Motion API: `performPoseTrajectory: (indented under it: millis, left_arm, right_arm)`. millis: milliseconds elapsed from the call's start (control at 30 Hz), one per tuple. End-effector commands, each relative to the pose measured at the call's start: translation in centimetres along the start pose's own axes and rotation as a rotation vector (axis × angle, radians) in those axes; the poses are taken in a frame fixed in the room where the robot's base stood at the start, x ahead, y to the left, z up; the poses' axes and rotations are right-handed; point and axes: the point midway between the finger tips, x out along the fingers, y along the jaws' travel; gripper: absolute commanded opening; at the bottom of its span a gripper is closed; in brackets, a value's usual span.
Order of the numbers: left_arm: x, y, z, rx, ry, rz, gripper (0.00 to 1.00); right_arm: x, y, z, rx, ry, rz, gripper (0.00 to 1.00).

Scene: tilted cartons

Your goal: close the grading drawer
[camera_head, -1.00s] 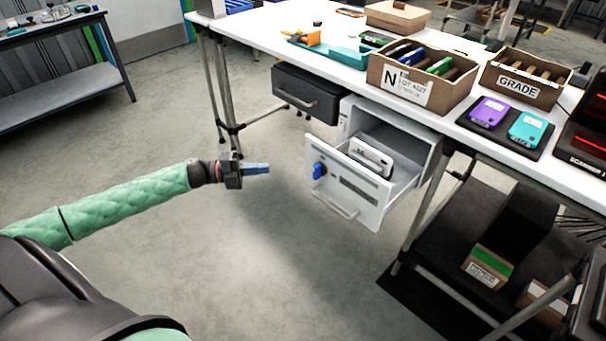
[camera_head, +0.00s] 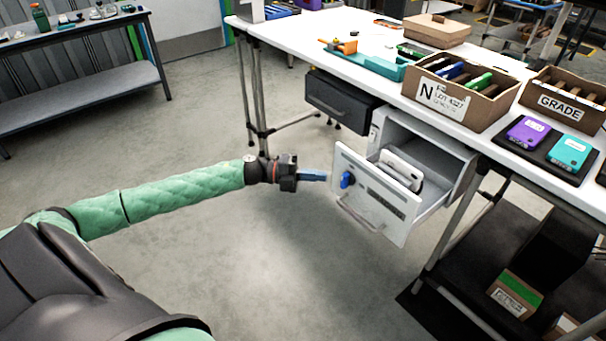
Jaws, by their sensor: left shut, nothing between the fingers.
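The grading drawer (camera_head: 378,207) is the light grey drawer under the white table, and it is pulled out. My right gripper is not in view.
A dark drawer (camera_head: 340,99) sits left of the grey cabinet, under the white table (camera_head: 385,82). On the table are carton N (camera_head: 437,99), the GRADE carton (camera_head: 560,108) and a black pad with purple (camera_head: 527,131) and teal (camera_head: 569,152) devices. The floor before the drawer is clear.

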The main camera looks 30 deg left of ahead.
Motion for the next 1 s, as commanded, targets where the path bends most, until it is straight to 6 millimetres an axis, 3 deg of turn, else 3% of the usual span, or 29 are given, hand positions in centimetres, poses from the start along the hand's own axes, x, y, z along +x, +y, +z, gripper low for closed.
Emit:
performPoseTrajectory:
  millis: [100,400,1000]
  left_arm:
    - [1.7,-0.2,0.1,0.001,0.001,-0.003,0.0]
    - [3.5,-0.1,2.1,0.001,0.0,-0.001,0.0]
    - [4.2,0.0,2.8,-0.001,0.0,0.0,0.0]
  right_arm:
    - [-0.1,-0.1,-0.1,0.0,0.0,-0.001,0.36]
    - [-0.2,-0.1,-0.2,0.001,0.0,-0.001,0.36]
    - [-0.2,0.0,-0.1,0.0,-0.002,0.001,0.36]
